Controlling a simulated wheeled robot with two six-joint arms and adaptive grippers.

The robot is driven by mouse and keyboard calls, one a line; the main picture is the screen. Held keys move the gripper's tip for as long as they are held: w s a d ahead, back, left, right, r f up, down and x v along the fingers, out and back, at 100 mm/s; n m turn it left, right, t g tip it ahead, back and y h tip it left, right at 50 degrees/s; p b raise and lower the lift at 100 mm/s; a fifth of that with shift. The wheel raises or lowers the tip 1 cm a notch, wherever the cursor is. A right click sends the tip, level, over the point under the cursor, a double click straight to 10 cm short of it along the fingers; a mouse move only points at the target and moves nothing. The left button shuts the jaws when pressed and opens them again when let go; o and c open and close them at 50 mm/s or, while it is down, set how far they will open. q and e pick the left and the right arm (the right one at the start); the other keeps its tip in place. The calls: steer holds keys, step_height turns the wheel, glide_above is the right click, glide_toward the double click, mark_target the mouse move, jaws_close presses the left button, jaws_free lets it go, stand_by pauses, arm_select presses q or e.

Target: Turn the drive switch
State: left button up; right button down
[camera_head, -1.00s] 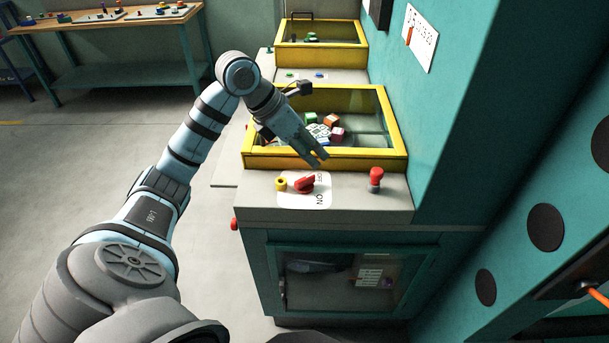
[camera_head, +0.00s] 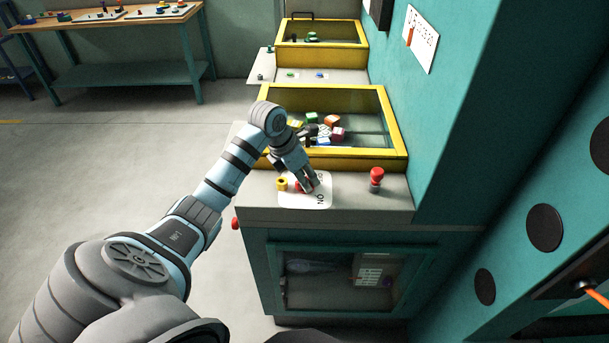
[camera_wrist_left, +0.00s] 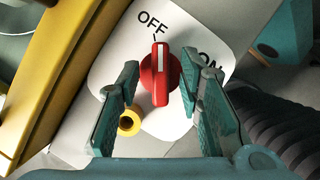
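The drive switch is a red rotary knob (camera_wrist_left: 159,75) with a white pointer line, on a white label plate (camera_wrist_left: 110,62) marked OFF and ON. In the left wrist view its pointer is towards OFF. My left gripper (camera_wrist_left: 158,88) is open, with one finger on each side of the knob and a gap visible on both sides. In the head view my left gripper (camera_head: 311,186) is over the plate and mostly hides the knob (camera_head: 299,186). My right gripper is not in view.
A small yellow button (camera_head: 282,184) is left of the knob. A red button (camera_head: 376,176) stands further right on the grey panel (camera_head: 350,198). Behind is a yellow-framed bin (camera_head: 400,150) with coloured blocks. A teal wall (camera_head: 455,110) rises on the right.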

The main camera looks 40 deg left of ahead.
arm_select(q)
steer(key=shift+c, duration=0.5)
jaws_close()
steer(key=shift+d+r+n, duration=0.1)
steer(key=shift+n, duration=0.3)
steer(key=shift+n+y+p, duration=0.35)
steer(key=shift+n+y, duration=0.15)
steer(key=shift+n, duration=0.1)
steer(key=shift+o, duration=0.5)
jaws_free()
steer(key=v, duration=1.2)
